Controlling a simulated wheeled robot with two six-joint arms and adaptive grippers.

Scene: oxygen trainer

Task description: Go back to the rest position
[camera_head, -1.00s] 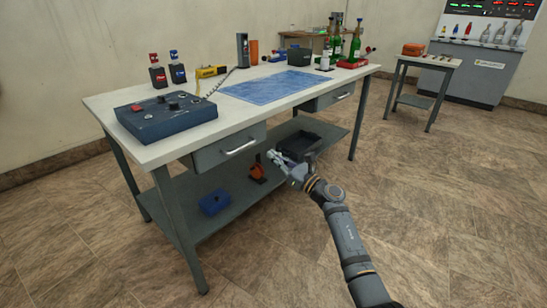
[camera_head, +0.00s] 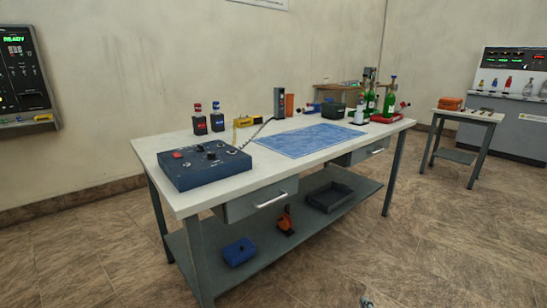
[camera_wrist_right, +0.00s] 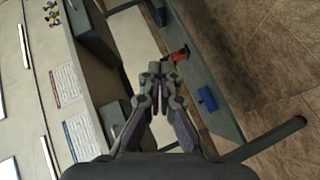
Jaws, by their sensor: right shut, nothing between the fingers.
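My right gripper (camera_wrist_right: 157,72) is shut and empty in the right wrist view, in front of the workbench. In the head view only a small part of it (camera_head: 366,301) shows at the bottom edge, over the floor and clear of the bench. My left gripper is not in view. The workbench (camera_head: 195,207) stands in the middle of the head view, with its two drawers (camera_head: 256,200) looking shut.
A dark blue control box (camera_head: 203,165) and a blue mat (camera_head: 308,140) lie on the bench. Green bottles (camera_head: 389,103) stand at its far right. The lower shelf holds a blue box (camera_head: 239,251) and a dark tray (camera_head: 330,197).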

